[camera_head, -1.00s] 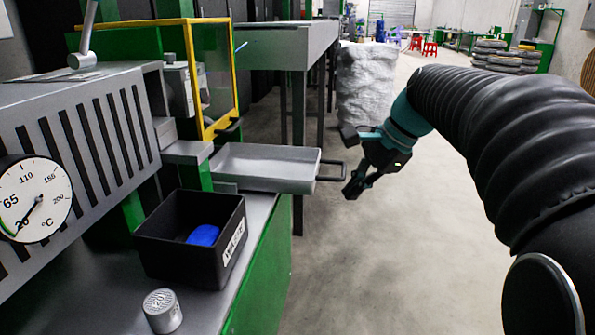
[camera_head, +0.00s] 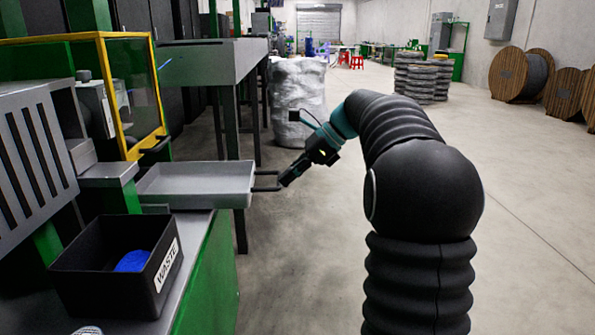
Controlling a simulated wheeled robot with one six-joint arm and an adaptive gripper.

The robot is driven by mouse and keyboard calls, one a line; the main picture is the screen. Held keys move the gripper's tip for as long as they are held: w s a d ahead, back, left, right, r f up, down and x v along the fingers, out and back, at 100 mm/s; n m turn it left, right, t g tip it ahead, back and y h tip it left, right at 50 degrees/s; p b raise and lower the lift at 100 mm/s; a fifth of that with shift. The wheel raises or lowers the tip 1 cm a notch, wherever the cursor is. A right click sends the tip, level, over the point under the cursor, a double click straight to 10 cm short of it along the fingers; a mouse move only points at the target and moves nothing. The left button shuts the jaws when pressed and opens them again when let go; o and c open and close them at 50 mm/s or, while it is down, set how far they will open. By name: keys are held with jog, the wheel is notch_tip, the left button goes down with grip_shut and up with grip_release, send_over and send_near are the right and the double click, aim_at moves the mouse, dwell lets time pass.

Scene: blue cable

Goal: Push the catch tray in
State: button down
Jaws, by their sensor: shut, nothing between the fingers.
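The catch tray (camera_head: 197,180) is a shallow grey metal tray. It sticks out to the right from the machine, past the bench edge, and looks empty. Its dark loop handle (camera_head: 268,181) is on the right end. My gripper (camera_head: 284,180) is shut, with its fingertips at the right side of the handle. I cannot tell whether they touch it. Nothing shows between the fingers.
A black waste bin (camera_head: 112,270) with a blue piece inside stands on the bench in front of the tray. A yellow-framed guard (camera_head: 112,88) is behind the tray at left. A wrapped grey bale (camera_head: 297,98) stands beyond. The floor at right is clear.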

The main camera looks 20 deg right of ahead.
aim_at(249, 197)
jog(key=a+f, duration=0.1)
jog(key=w+a+f+b, duration=0.1)
jog(key=a, duration=0.1)
jog(key=a+f, duration=0.1)
jog(key=a, duration=0.1)
jog(key=shift+w+a, duration=0.25)
jog(key=shift+w, duration=0.15)
jog(key=shift+w+a, duration=0.15)
jog(key=shift+a, duration=0.45)
